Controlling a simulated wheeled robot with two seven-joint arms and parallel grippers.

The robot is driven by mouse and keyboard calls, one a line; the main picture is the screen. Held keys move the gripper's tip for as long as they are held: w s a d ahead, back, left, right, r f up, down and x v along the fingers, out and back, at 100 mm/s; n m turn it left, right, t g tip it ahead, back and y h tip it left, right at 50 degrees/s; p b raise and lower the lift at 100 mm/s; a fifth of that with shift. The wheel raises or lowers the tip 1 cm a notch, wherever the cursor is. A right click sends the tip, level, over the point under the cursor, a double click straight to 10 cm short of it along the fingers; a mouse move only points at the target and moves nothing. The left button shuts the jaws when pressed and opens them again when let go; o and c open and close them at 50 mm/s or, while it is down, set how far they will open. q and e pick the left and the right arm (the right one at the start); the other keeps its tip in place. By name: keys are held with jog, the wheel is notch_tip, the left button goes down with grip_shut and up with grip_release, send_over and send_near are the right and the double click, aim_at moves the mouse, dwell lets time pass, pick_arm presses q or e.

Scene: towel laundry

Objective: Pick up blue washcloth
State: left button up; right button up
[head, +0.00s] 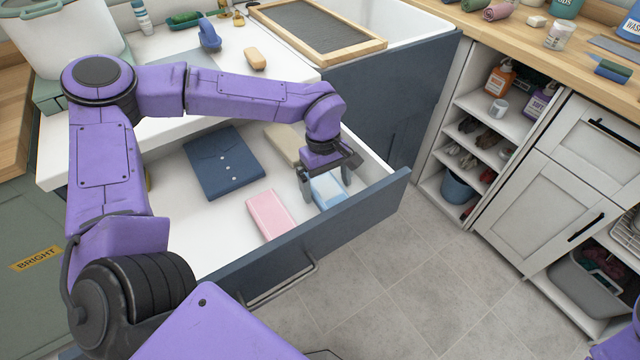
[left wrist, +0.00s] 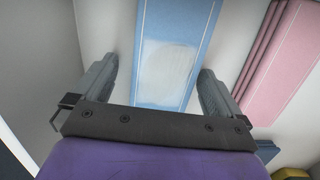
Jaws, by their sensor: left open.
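A light blue washcloth (head: 328,190) lies folded in the open drawer, near its front right corner. My left gripper (head: 327,190) is over it, pointing down into the drawer, and partly covers it in the head view. In the left wrist view the blue washcloth (left wrist: 172,50) lies between the two spread fingers of my left gripper (left wrist: 160,88). The gripper is open and holds nothing. I cannot tell whether the fingertips touch the cloth. Only a purple piece of my right arm shows at the lower right edge of the head view; its gripper is out of view.
A folded pink cloth (head: 271,215) lies to the left of the washcloth. A beige cloth (head: 284,143) and a dark blue folded shirt (head: 223,163) lie behind. The drawer front (head: 300,255) and the right drawer wall are close obstacles.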

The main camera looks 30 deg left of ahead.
pick_arm(q)
jog(key=c, duration=1)
jog(key=shift+r, duration=0.1)
jog(key=shift+c, duration=0.2)
